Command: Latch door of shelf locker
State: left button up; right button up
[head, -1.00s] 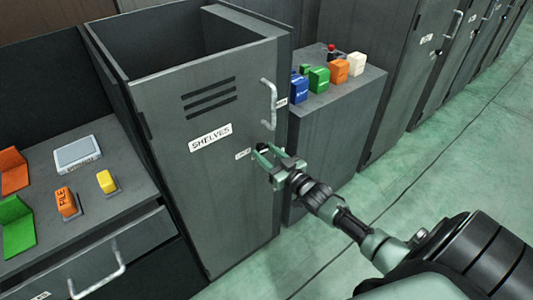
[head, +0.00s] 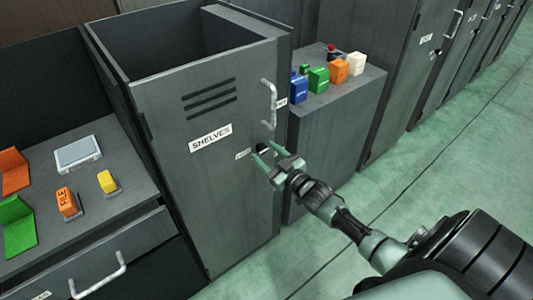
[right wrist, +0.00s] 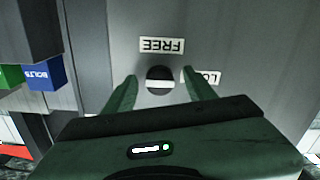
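The shelf locker door (head: 205,190) carries a "SHELVES" label and a grey vertical handle (head: 269,104), and it looks closed or nearly so. A round black latch knob (head: 262,150) sits below the handle. In the right wrist view the knob (right wrist: 160,79) has a light bar lying level across it, beside a "FREE" label (right wrist: 161,45) and a partly hidden "LO.." label (right wrist: 203,77). My right gripper (head: 267,157) is open in front of the knob, its fingers (right wrist: 160,92) on either side of it in that view, with nothing between them. My left gripper is not in view.
At left, a counter (head: 130,165) holds a grey box, orange and yellow blocks and folders, above a drawer with a handle (head: 98,276). At right, a cabinet (head: 335,150) carries several coloured bins. The green floor (head: 450,150) at right is clear.

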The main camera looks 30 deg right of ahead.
jog(key=shift+s, duration=0.1)
jog(key=s, duration=0.7)
jog(key=shift+s+d, duration=0.3)
jog(key=s+a+f+m+g+h, duration=0.1)
jog(key=s+f+g, duration=0.45)
jog(key=f, duration=0.95)
jog(key=s+a+f+m+g+h, duration=0.1)
jog(key=s+a+f+g, duration=0.15)
jog(key=s+f, duration=0.95)
jog(key=s+a+f+g, duration=0.4)
jog(key=s+f, duration=0.5)
jog(key=s, duration=0.4)
jog(key=s+a+f+n+g, duration=0.1)
jog(key=s+a+f+g, duration=0.4)
jog(key=s+f, duration=0.5)
jog(key=s+a, duration=0.2)
jog(key=s, duration=0.2)
jog(key=shift+f+y, duration=0.3)
jog(key=shift+y, duration=0.1)
jog(key=shift+a, duration=0.1)
